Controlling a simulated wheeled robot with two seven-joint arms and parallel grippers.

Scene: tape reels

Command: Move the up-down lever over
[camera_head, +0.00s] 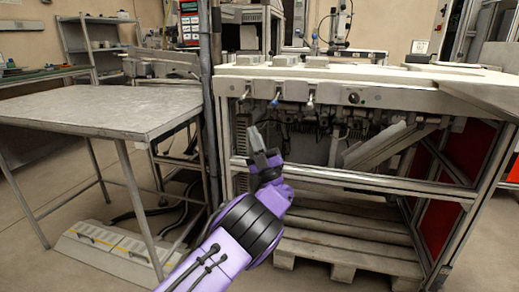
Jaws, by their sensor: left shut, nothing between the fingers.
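A machine bench (410,98) stands ahead and to the right. Small levers stick out along its front edge: a blue-tipped lever (275,100), a pale lever (310,102) and another pale one (245,94) further left. I cannot tell which of them is the up-down lever. My left gripper (256,137), on a purple arm, points up in front of the machine, below the levers in the picture. Its fingers are shut and empty, and it appears apart from every lever. My right gripper is out of view.
A round dark knob (353,98) sits further right on the machine's front. A grey metal table (95,112) stands at the left, beside a vertical post (206,70). A wooden pallet (345,238) lies under the machine. Some floor is free at the lower left.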

